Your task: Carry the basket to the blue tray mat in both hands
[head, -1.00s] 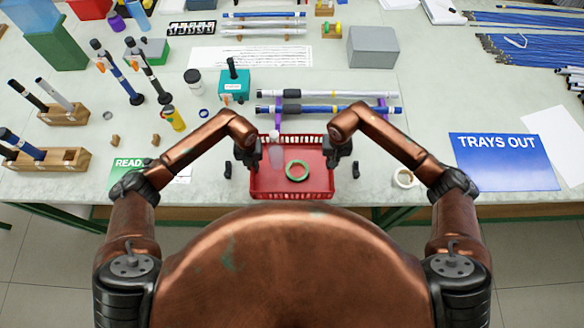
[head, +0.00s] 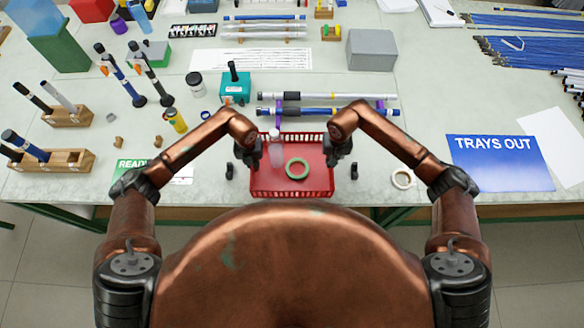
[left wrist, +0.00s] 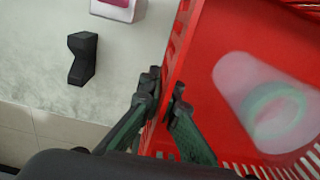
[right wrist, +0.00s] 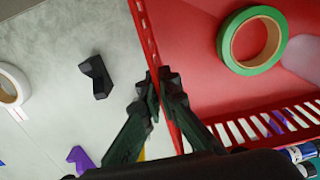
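The red basket (head: 318,185) is near the table's front edge, between my two arms. It holds a green tape roll (head: 297,168) and a translucent bottle (head: 277,152). My left gripper (left wrist: 165,97) has one finger on each side of the basket's left wall (left wrist: 180,60), closed on it. My right gripper (right wrist: 160,92) is closed the same way on the right wall (right wrist: 150,45). I cannot tell whether the basket's bottom touches the table. The blue tray mat (head: 480,175), lettered "TRAYS OUT", lies flat and bare at the right.
Small black blocks (head: 230,171) (head: 354,171) stand on either side of the basket. A white tape roll (head: 402,179) lies between basket and mat. A rack with rods (head: 330,111) is behind the basket.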

